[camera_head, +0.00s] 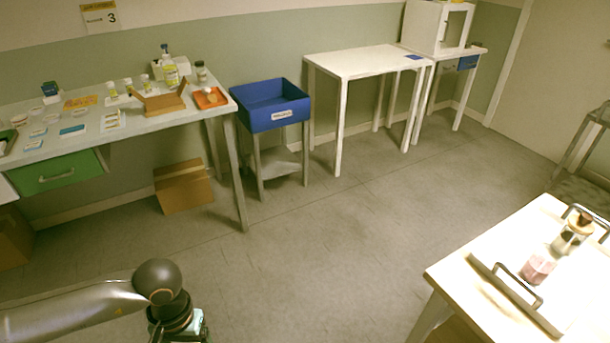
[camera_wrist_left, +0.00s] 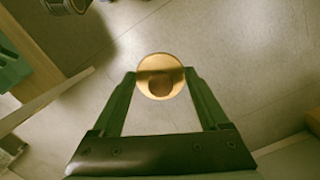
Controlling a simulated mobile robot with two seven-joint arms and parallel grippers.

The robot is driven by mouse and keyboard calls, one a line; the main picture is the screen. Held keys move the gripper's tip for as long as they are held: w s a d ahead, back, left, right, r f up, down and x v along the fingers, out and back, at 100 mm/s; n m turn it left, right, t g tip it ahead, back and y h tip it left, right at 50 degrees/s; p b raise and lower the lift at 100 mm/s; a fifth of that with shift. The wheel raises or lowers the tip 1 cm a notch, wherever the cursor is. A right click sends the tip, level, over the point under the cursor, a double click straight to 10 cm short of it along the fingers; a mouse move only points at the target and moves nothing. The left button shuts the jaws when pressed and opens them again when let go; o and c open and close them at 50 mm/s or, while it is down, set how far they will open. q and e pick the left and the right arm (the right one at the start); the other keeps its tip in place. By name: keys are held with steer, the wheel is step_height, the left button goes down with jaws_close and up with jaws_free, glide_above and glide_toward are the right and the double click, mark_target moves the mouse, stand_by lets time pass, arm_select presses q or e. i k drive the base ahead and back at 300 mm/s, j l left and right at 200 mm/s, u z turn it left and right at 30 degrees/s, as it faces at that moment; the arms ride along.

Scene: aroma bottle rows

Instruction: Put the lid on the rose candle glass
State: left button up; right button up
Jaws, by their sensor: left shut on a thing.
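A round wooden lid with a knob (camera_wrist_left: 161,63) is between the fingers of my left gripper (camera_wrist_left: 161,82), which is shut on it, above the floor. In the head view my left gripper (camera_head: 180,328) is at the bottom edge, mostly cut off, and the lid cannot be made out there. The rose candle glass (camera_head: 538,265), with pink contents, stands at the lower right, far from my left gripper. No lid shows on it. My right gripper is not in view.
The glass is on a light tray with metal handles (camera_head: 515,296) on a wooden table (camera_head: 462,259). A wooden-topped jar (camera_head: 572,233) stands close behind it. A cluttered workbench (camera_head: 150,122), a blue bin (camera_head: 270,107) and a white table (camera_head: 365,62) line the wall. Open floor lies between.

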mark_target(540, 265)
steer(key=z, duration=1)
